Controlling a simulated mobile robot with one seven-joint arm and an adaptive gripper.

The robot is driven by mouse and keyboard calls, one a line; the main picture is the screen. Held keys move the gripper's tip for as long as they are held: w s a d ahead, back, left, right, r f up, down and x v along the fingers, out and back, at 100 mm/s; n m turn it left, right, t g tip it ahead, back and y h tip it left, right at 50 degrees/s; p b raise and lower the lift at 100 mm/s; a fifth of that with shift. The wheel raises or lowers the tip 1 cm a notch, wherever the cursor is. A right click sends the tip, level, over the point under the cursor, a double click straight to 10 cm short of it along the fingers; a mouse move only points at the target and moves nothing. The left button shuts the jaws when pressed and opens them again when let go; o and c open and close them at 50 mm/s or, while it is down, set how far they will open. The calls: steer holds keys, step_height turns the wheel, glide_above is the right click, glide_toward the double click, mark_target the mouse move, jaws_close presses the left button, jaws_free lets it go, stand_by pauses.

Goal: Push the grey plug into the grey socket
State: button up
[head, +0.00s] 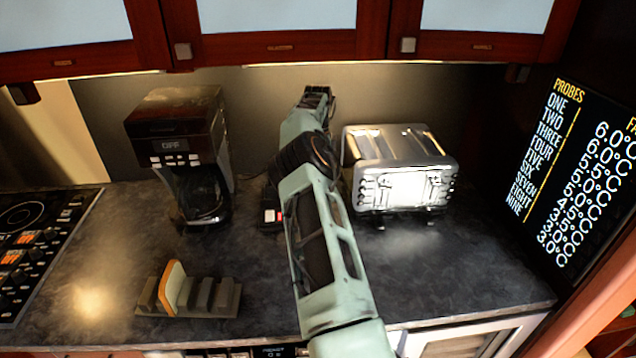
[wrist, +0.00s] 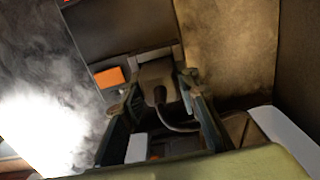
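In the wrist view, a dark grey plug (wrist: 157,78) with a cord sits between the fingertips of my gripper (wrist: 160,88). The fingers lie along both sides of the plug and appear closed on it. The plug's far end is at a grey socket block (wrist: 165,53) with an orange square (wrist: 110,77) beside it. I cannot tell how deep the plug sits, as its front face is hidden. In the head view, my arm reaches to the back wall between the coffee maker and the toaster, and its own links hide the plug and socket.
A coffee maker (head: 180,130) stands left of my arm and a silver toaster (head: 400,170) close on its right. A small dark box with a red light (head: 270,216) sits beside the arm. A toast rack (head: 190,298) is at the front. Cabinets (head: 285,49) hang above.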

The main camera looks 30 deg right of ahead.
steer(key=o, duration=0.5)
steer(key=shift+f, duration=0.15)
steer(key=shift+o, duration=0.2)
steer(key=shift+r, duration=3.8)
steer(key=shift+a, duration=0.1)
